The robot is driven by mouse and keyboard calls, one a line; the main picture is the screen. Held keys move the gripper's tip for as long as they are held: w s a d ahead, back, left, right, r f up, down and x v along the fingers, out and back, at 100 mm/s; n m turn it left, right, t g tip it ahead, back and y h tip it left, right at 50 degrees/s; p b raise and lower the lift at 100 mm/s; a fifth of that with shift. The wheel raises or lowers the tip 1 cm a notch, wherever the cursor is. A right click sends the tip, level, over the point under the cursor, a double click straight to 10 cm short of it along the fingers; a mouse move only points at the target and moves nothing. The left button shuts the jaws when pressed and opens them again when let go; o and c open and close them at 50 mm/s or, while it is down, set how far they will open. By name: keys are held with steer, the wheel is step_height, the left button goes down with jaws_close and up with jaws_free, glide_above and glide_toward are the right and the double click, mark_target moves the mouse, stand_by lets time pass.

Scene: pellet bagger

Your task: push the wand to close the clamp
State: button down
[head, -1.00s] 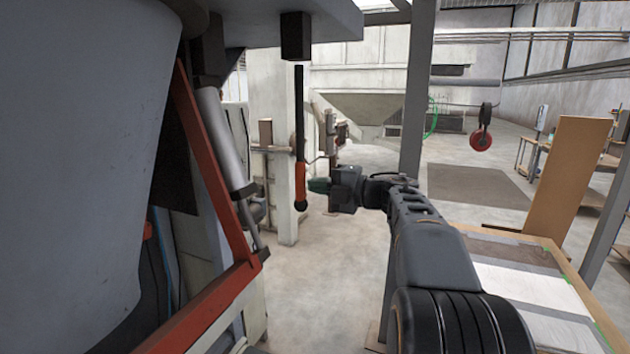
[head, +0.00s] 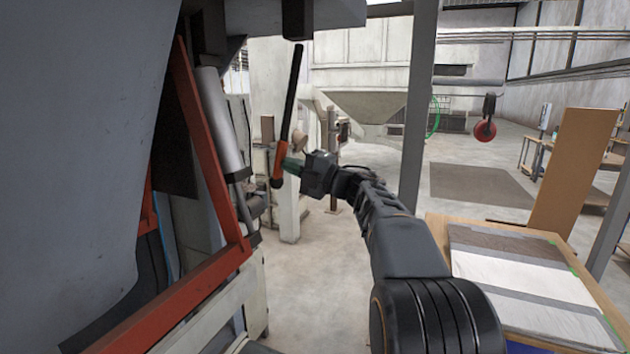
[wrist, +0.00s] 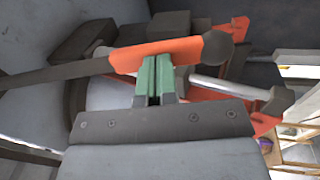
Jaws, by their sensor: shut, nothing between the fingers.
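The wand (head: 290,110) is a black rod with an orange grip and a dark ball at its lower end. It hangs from a dark block under the machine and tilts, its lower end swung to the left. My gripper (head: 290,165) has green fingers that are shut and empty, up against the right side of the orange grip. In the wrist view the wand (wrist: 165,54) crosses in front of the shut green fingertips (wrist: 154,62), which appear to touch the grip. An orange clamp frame (head: 205,150) with a silver cylinder (head: 222,125) stands left of the wand.
A large grey hopper body (head: 75,130) fills the left side. A grey post (head: 418,110) stands right of my gripper. A table with flat bags (head: 510,270) is at the lower right. Open floor (head: 330,260) lies below my gripper.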

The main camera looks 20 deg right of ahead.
steer(key=b+v, duration=0.3)
steer(key=v, duration=1)
steer(key=shift+s+f+b, duration=0.2)
steer(key=shift+f+b, duration=0.05)
steer(key=shift+b, duration=0.15)
stand_by(0.6)
